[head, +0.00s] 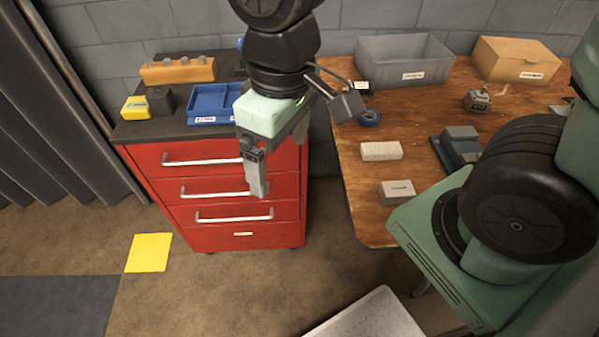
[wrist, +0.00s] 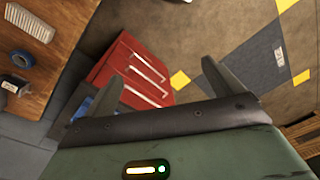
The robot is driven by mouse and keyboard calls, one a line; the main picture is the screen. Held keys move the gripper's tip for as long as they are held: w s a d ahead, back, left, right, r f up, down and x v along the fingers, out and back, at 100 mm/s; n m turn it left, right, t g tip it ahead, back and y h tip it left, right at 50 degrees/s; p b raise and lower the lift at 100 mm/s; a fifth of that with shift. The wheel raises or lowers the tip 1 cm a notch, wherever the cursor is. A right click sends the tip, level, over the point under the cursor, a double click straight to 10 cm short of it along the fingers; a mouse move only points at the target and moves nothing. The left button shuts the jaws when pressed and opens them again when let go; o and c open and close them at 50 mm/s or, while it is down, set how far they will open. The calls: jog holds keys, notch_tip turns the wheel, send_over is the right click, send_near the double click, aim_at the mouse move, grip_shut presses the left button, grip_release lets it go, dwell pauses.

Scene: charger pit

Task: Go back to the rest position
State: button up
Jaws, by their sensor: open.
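My gripper (head: 256,172) hangs in front of the red drawer cabinet (head: 232,201) in the head view, its fingers pointing down. In the wrist view my gripper (wrist: 160,90) shows two fingers spread wide apart with nothing between them. The red cabinet with its silver handles also shows in the wrist view (wrist: 118,72), beyond the fingers. The gripper hides part of the cabinet's top and drawers in the head view.
A wooden table (head: 375,215) at the right bears a grey bin (head: 403,62), a cardboard box (head: 514,60), a blue tape roll (head: 369,118) and small boxes. A blue tray (head: 212,104) stands on the cabinet. Floor left of the cabinet is clear, with a yellow square (head: 149,252).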

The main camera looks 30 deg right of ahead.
jog(key=shift+n, duration=0.5)
jog(key=s, duration=0.5)
jog(key=shift+f, duration=0.3)
jog(key=shift+w+r, duration=0.1)
notch_tip(320, 180, up, 4)
jog(key=p, duration=0.4)
